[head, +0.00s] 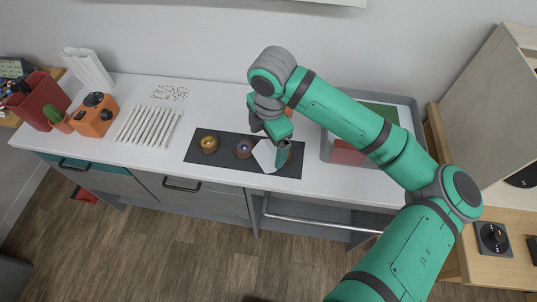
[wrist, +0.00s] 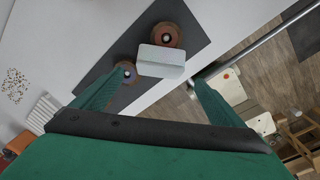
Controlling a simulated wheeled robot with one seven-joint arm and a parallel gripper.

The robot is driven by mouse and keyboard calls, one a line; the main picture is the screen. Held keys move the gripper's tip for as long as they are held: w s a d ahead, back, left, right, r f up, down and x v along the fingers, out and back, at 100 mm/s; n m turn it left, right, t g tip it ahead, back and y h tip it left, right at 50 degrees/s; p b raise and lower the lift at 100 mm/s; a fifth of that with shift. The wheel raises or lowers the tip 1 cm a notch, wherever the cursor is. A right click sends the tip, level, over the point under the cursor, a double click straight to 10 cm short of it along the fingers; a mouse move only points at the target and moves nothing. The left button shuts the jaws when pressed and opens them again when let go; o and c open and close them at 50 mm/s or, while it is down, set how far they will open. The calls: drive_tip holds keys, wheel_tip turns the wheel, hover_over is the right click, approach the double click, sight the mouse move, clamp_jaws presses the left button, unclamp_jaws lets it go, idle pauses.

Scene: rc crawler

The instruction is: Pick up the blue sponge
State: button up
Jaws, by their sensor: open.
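I see no plainly blue sponge in either view. A pale, whitish block (wrist: 161,61) lies over the dark mat's edge in the wrist view, ahead of my gripper (wrist: 158,82). The same pale shape (head: 264,156) shows in the head view, partly hidden by my gripper (head: 276,152). My gripper is open, with its two green fingers apart on either side below the block. I cannot tell how far above the counter the fingertips are, or whether they touch anything.
The dark mat (head: 228,164) holds brown round items (head: 209,144), one close to my left fingertip in the wrist view (wrist: 124,73). An orange box (head: 94,116) and white strips (head: 148,127) stand left. A sink (head: 326,146) is right.

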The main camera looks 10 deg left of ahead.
sight(266, 153)
drive_tip(key=shift+w+a+f, duration=0.1)
drive_tip(key=shift+w+f, duration=0.05)
drive_tip(key=shift+f, duration=1.65)
drive_tip(key=shift+w+a+f, duration=0.1)
drive_tip(key=shift+f, duration=1.65)
drive_tip(key=c, duration=1.2)
drive_tip(key=shift+r, duration=0.15)
drive_tip(key=shift+r, duration=0.25)
wheel_tip(266, 153, up, 2)
drive_tip(key=shift+a+r, duration=0.1)
drive_tip(key=shift+r, duration=0.05)
drive_tip(key=s+d+r, duration=0.1)
drive_tip(key=s+r, duration=0.2)
drive_tip(key=s, duration=0.1)
drive_tip(key=s+d+r, duration=0.1)
drive_tip(key=s+r, duration=0.2)
drive_tip(key=s, duration=0.2)
drive_tip(key=s+d+r, duration=0.1)
drive_tip(key=s+r, duration=0.3)
drive_tip(key=shift+s, duration=0.4)
